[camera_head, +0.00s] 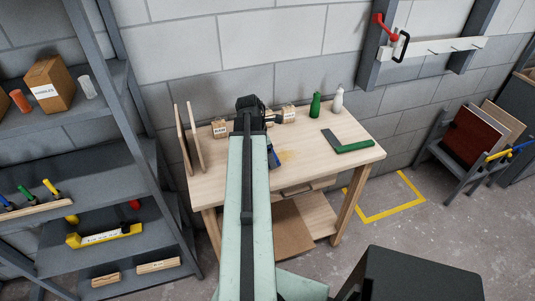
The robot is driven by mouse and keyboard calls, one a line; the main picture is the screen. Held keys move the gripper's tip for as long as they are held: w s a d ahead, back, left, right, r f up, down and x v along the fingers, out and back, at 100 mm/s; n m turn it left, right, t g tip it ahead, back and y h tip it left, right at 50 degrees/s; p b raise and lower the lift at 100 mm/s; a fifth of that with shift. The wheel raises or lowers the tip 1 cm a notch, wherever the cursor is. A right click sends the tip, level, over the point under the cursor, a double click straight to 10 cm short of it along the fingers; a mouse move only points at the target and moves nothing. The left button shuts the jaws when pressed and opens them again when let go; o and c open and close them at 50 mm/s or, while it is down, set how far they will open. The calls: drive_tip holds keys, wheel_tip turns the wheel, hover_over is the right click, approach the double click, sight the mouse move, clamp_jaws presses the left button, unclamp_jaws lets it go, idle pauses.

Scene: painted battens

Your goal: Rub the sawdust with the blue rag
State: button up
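A pale yellowish patch of sawdust (290,155) lies on the light wooden workbench (318,165), near its middle. A small blue piece, which looks like the rag (274,158), shows just left of the sawdust, at the right edge of my arm. The rest of it is hidden behind my arm. The dark end of my arm with my gripper (254,114) is over the bench. The fingers are hidden, so I cannot tell whether they hold the rag or whether the rag touches the bench.
A green-handled tool (350,146), a green bottle (315,105) and a white bottle (338,101) stand or lie right of the sawdust. Small labelled boxes (288,114) stand at the back. Upright boards (190,138) are at the left end. A grey shelf rack (100,205) stands left.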

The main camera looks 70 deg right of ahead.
sight(304, 153)
drive_tip(key=shift+f+b, duration=0.65)
drive_tip(key=shift+f, duration=0.1)
drive_tip(key=shift+s+d+r, duration=0.1)
drive_tip(key=shift+s+d, duration=1.1)
drive_tip(key=shift+s, duration=0.2)
drive_tip(key=shift+s+d, duration=0.95)
drive_tip(key=shift+s, duration=0.2)
drive_tip(key=shift+s+d, duration=0.65)
drive_tip(key=shift+s, duration=0.15)
drive_tip(key=shift+s+d, duration=0.6)
drive_tip(key=shift+s, duration=0.2)
drive_tip(key=shift+s+d, duration=0.15)
drive_tip(key=shift+s+d, duration=0.5)
drive_tip(key=shift+s, duration=0.2)
drive_tip(key=shift+s+d, duration=0.5)
drive_tip(key=shift+s, duration=0.15)
